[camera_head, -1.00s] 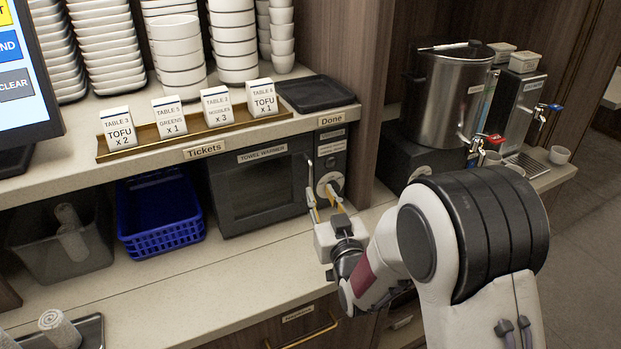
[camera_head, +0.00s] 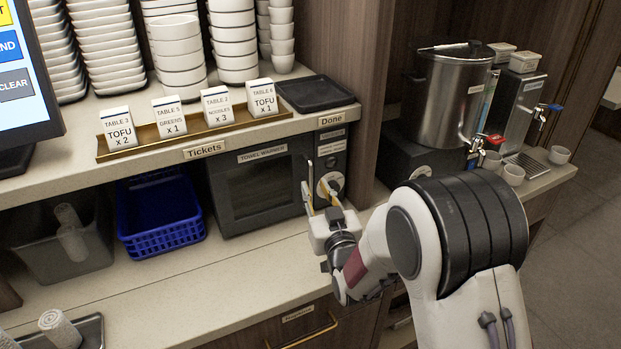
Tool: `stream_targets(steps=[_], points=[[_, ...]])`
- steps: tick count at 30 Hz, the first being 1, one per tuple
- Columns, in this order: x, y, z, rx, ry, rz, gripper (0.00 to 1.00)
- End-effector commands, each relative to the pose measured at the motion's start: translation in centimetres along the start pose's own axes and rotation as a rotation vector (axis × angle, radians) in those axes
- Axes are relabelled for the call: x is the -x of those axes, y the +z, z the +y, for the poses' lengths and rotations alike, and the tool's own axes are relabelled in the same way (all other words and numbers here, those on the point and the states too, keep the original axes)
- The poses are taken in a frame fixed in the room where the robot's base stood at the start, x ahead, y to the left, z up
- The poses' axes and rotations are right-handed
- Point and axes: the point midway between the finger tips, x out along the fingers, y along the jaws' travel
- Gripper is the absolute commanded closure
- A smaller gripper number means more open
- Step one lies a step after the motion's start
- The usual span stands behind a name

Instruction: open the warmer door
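The towel warmer (camera_head: 262,188) is a dark box with a glass-front door, standing on the lower counter under the shelf. Its door looks closed. A slim upright handle (camera_head: 310,174) runs along the door's right edge, beside a panel with a round pale dial (camera_head: 331,184). My gripper (camera_head: 318,195) is at the warmer's front right, by the handle's lower part and the dial. Its two fingers are apart, one at the handle and one in front of the dial. I cannot tell whether the handle lies between them or is touched.
A blue basket (camera_head: 160,222) and a grey bin stand left of the warmer. A shelf with ticket cards on a brass tray (camera_head: 180,140) overhangs it. A wooden post (camera_head: 372,110) rises at its right. The counter in front is clear.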

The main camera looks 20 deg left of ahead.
Motion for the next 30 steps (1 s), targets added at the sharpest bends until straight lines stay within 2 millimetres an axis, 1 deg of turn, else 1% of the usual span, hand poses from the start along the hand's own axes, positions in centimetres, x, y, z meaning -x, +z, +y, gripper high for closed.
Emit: stream_targets(steps=[9,15,21,30], points=[[-3.1,0.1,0.0,0.0,0.0,0.0,0.76],[-4.5,0.0,0.0,0.0,0.0,0.0,0.76],[-5.2,0.1,0.0,0.0,0.0,-0.002,0.76],[-5.2,0.1,0.0,0.0,0.0,-0.001,0.76]])
